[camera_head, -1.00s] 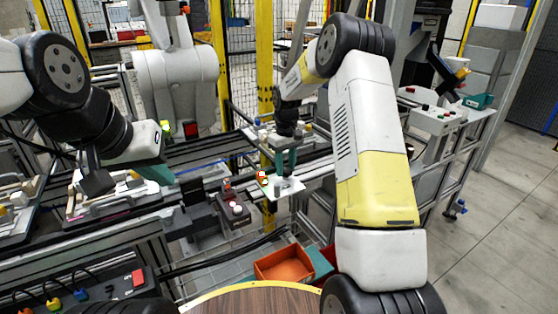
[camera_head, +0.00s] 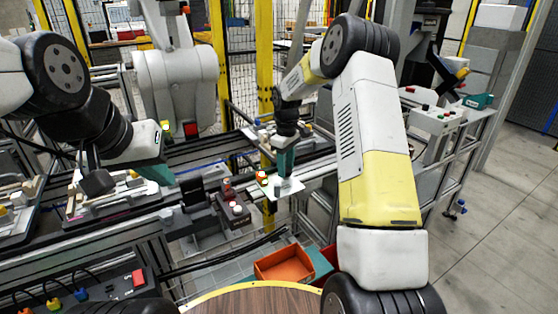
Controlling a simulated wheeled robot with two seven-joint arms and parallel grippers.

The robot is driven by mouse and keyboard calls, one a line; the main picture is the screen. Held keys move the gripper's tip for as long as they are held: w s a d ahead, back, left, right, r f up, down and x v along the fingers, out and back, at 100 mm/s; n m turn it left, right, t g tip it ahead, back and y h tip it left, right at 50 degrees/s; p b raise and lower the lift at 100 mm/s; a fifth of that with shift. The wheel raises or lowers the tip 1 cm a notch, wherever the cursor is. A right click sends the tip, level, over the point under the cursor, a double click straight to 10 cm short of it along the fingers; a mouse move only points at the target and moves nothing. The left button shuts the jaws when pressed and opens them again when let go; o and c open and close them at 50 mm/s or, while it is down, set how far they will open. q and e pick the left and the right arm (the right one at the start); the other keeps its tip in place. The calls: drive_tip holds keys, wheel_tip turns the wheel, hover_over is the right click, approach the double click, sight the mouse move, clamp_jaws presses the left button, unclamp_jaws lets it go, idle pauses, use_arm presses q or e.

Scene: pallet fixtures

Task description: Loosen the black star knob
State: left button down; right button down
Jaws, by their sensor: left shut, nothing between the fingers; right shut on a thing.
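My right gripper (camera_head: 285,176) points straight down over a small white plate (camera_head: 292,188) at the middle of the head view. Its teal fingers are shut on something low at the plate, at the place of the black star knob. The knob itself is hidden by the fingers and too small to make out. My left gripper (camera_head: 160,174) is shut and empty, off to the left above the rail, well apart from the white plate.
Pallet fixtures (camera_head: 112,203) stand on the conveyor at the left. A dark box with red and white buttons (camera_head: 236,209) sits just left of the white plate. An orange bin (camera_head: 284,266) is below. A control panel (camera_head: 436,119) stands at the right.

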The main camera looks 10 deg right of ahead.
drive_tip(key=shift+r, duration=0.1)
drive_tip(key=c, duration=0.9)
unclamp_jaws()
wheel_tip(320, 180, up, 8)
drive_tip(key=shift+f, duration=0.2)
drive_tip(key=shift+r, duration=0.1)
